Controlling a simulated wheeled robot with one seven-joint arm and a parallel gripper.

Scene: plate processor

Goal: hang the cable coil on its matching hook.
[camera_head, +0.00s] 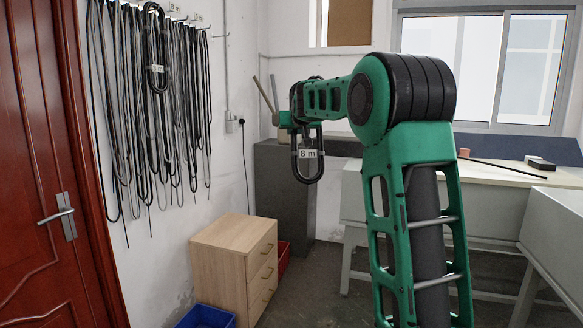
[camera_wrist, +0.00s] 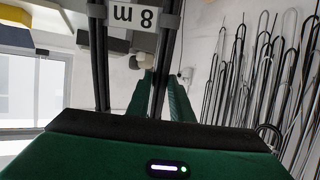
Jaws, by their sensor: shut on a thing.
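The cable coil (camera_head: 308,178) is a dark, long loop with a white "8 m" label. My gripper (camera_head: 291,117) is shut on the coil at its top, and the coil hangs below it in the air, apart from the wall. Much of the gripper is hidden behind my arm and the coil. In the wrist view the coil's dark strands (camera_wrist: 98,70) and its label cross in front of the camera. The wall hooks (camera_head: 180,18) sit in a row at the upper left. Another labelled coil (camera_head: 157,48) hangs there; its label is too small to read.
Several long black and grey cables (camera_head: 110,120) hang on the left wall. A wooden drawer cabinet (camera_head: 225,260) stands below, with a blue bin (camera_head: 205,317) in front. A grey cabinet (camera_head: 285,195) and white benches (camera_head: 480,205) stand behind and right. A red door (camera_head: 40,170) is at left.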

